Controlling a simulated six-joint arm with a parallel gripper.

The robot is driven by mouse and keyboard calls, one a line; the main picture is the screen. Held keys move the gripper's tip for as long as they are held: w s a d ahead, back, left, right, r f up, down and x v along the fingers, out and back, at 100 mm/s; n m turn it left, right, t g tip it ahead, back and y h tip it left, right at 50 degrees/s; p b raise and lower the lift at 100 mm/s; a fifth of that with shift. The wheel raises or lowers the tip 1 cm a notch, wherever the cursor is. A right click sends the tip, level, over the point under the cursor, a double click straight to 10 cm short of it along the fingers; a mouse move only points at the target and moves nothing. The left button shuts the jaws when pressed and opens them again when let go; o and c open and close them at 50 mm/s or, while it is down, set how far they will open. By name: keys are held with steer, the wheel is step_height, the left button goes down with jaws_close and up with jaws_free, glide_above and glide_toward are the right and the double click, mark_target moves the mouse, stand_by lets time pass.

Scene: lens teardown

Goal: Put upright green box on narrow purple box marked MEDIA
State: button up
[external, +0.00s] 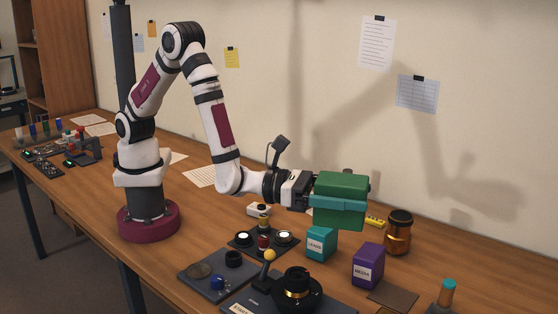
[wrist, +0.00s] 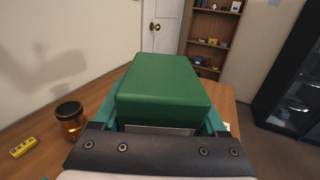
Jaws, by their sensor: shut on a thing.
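The green box (external: 342,184) is in my gripper (external: 338,206), held in the air with its long side roughly level. In the external view it is above and left of the purple box, apart from it. Teal jaw pieces grip the green box and hide part of its sides. The green box also fills the middle of the wrist view (wrist: 160,85). The narrow purple box (external: 368,266), marked MEDIA, stands upright on the table with its top bare. The purple box does not show in the wrist view.
A teal labelled box (external: 320,244) stands just left of the purple box. An amber jar (external: 398,234) stands behind it to the right. A brown mat (external: 393,296) lies in front. Dark trays (external: 205,277) with lens parts crowd the left front.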

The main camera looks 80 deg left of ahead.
steer(key=shift+s+d, duration=0.2)
steer(key=shift+d, duration=0.2)
steer(key=shift+w+a+f, duration=1)
steer(key=shift+w+f, duration=0.6)
steer(key=shift+f, duration=0.2)
steer(key=shift+w+a+f, duration=1)
steer(key=shift+w+f, duration=0.55)
steer(key=shift+f, duration=0.3)
steer(key=shift+w+a+f, duration=1)
steer(key=shift+w+f, duration=0.6)
steer(key=shift+f, duration=0.2)
steer(key=o, duration=1.5)
